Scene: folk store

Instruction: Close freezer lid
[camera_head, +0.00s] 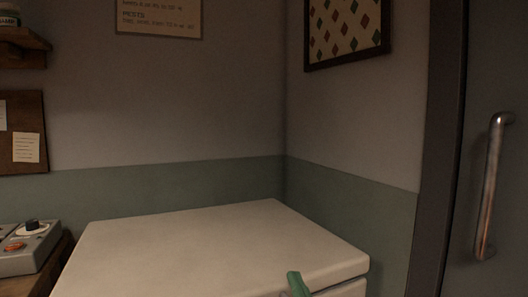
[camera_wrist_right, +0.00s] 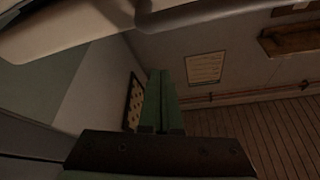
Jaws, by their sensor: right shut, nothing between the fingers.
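The white freezer lid (camera_head: 210,245) lies flat, or nearly flat, across the top of the chest in the head view. A bit of the freezer body (camera_head: 350,289) shows under its front right corner, with a dark seam between them. I cannot tell whether the lid is fully seated. My right gripper (camera_head: 296,284), with green fingers, is at the lid's front edge, at the bottom of the picture. In the right wrist view its fingers (camera_wrist_right: 163,100) are together and empty. A pale surface (camera_wrist_right: 60,28), probably the freezer, crosses the top of that view. My left gripper is out of view.
Walls meet in a corner behind the freezer. A grey door with a metal handle (camera_head: 492,185) stands at the right. A grey device (camera_head: 28,252) with a black knob sits on a wooden surface at the left. The lid's top is clear.

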